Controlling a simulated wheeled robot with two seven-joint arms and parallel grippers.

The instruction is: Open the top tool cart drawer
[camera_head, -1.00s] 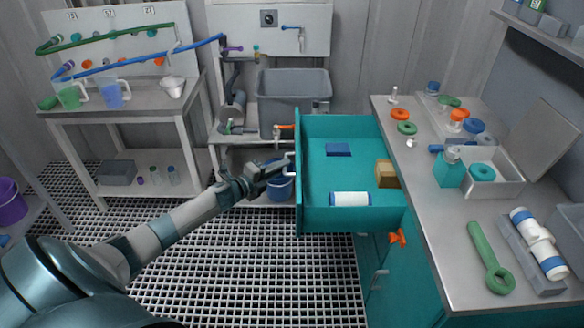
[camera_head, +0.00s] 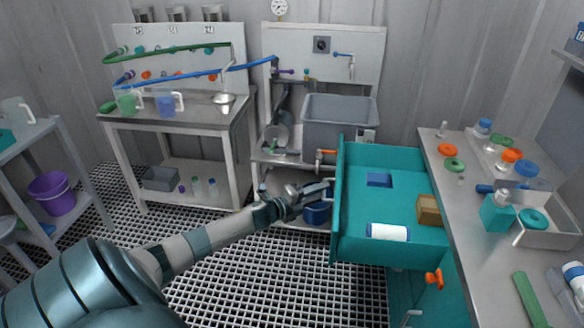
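The top drawer (camera_head: 366,243) of the teal tool cart (camera_head: 470,290) is pulled far out, and its inside is visible from above. It holds a blue block (camera_head: 379,180), a white roll with blue ends (camera_head: 388,232) and a tan box (camera_head: 429,210). My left gripper (camera_head: 325,190) is at the outer face of the drawer front, beside its handle. Its fingers overlap the handle area, and I cannot tell whether they are touching or closed on the handle. My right gripper is not in view.
The grey cart top (camera_head: 480,230) carries rings, bottles and a tray. An orange valve handle (camera_head: 434,279) sticks out below the drawer. A grey tub (camera_head: 340,124) stands on a sink bench behind. The grated floor (camera_head: 250,285) is clear left of the drawer.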

